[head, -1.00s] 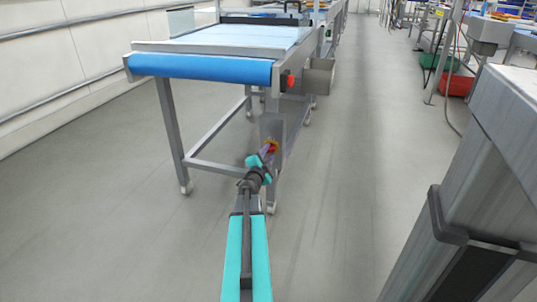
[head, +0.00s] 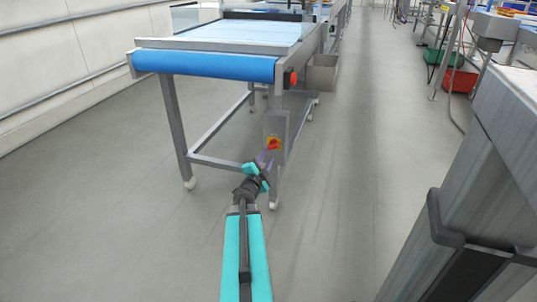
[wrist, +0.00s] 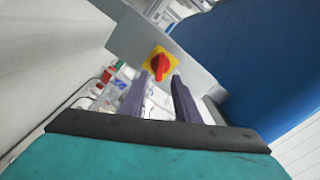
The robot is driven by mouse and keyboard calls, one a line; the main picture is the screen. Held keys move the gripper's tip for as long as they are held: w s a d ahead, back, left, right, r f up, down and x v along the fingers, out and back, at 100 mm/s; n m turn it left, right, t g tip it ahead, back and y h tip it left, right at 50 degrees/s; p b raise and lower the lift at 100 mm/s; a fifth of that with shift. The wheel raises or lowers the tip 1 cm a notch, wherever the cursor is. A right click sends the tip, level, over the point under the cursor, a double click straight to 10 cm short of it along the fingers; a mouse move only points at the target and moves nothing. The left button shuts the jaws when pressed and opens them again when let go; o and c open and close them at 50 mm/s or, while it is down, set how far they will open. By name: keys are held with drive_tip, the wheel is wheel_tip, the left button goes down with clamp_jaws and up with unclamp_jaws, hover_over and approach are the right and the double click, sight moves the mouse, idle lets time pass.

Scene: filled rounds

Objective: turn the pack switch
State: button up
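The pack switch (head: 273,143) is a red knob on a yellow plate, fixed to a grey box (head: 275,126) on the near right leg of the conveyor. In the wrist view the switch (wrist: 159,65) is just beyond my fingertips, roughly in line with the gap between them. My gripper (head: 265,159) is just below and in front of the switch in the head view. In the wrist view my gripper (wrist: 160,82) has two dark fingers standing apart with nothing between them. The fingers appear clear of the knob. The knob's exact angle is hard to tell.
The conveyor's blue belt (head: 205,66) is above and left of the switch. A red button (head: 290,78) sits higher on its frame. A grey machine (head: 480,170) stands close on the right. The aisle floor (head: 345,160) between them is clear.

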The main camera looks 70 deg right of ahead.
drive_tip(key=a+p, duration=0.6)
drive_tip(key=a, duration=0.1)
drive_tip(key=shift+s, duration=0.2)
idle(0.4)
idle(0.4)
